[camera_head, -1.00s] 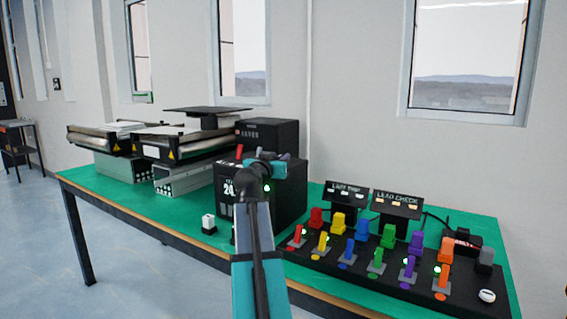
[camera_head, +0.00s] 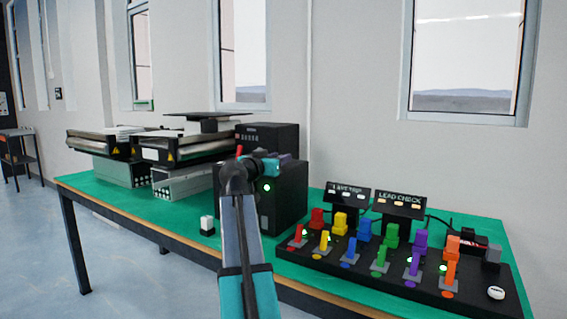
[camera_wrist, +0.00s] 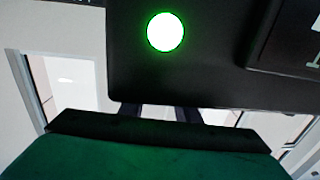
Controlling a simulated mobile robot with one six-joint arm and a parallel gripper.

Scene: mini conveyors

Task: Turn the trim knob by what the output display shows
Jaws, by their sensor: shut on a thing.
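My gripper (camera_head: 276,166), at the end of my teal and grey arm, is at the front of a black box (camera_head: 290,205) on the green table. The fingers (camera_wrist: 170,113) show only in part in the wrist view, reaching to the box edge. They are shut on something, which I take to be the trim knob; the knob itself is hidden. A lit round green light (camera_wrist: 166,32) is on the box face. A smaller black unit (camera_head: 284,135) on top has a row of characters too small to read. I cannot tell which is the output display.
A black panel with several coloured levers (camera_head: 350,250) and a white button (camera_head: 496,293) lies at the right. Two small sign displays (camera_head: 400,201) stand behind it. Conveyors (camera_head: 180,148) stand at the left.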

